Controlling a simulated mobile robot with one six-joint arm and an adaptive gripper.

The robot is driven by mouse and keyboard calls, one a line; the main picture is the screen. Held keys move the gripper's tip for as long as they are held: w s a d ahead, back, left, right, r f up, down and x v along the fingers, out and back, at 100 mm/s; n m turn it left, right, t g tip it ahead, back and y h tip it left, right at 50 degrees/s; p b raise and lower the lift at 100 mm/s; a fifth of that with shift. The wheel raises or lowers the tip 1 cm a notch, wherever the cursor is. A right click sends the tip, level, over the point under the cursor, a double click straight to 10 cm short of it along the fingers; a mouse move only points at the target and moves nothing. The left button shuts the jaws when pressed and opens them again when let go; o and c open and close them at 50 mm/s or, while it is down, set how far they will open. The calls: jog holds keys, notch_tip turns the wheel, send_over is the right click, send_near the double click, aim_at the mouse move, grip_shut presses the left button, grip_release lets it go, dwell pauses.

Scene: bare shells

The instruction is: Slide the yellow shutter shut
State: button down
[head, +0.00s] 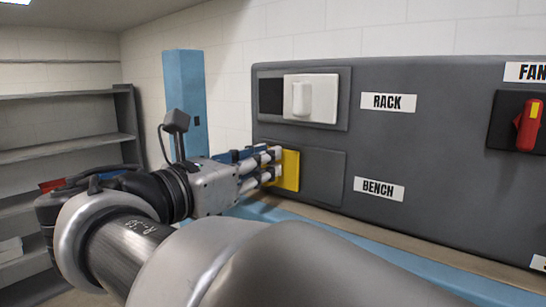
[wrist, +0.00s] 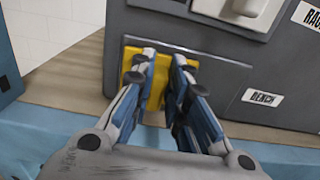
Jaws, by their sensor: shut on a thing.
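The yellow shutter (head: 291,170) sits at the left part of the lower recessed frame (head: 322,175) on the grey panel, beside the BENCH label (head: 378,189). In the wrist view the yellow shutter (wrist: 132,58) shows around and between my fingers. My gripper (head: 272,166) reaches it from the left in the head view. In the wrist view my gripper (wrist: 167,82) has its two fingers on either side of the shutter's middle, shut on it. The shutter's handle is hidden by the fingers. The frame to the right of the shutter is plain grey.
A white shutter (head: 318,98) with a knob sits in the upper frame by the RACK label (head: 388,102), with a dark opening at its left. A red switch handle (head: 527,126) is at far right. A blue post (head: 185,100) and grey shelves (head: 75,150) stand left.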

jog(key=c, duration=1.6)
grip_release()
jog(key=shift+w+a, duration=0.2)
jog(key=shift+a, duration=0.05)
jog(key=shift+o, duration=0.2)
jog(key=shift+s+d, duration=0.1)
jog(key=shift+d, duration=0.05)
notch_tip(320, 180, up, 10)
jog(key=shift+r, duration=0.1)
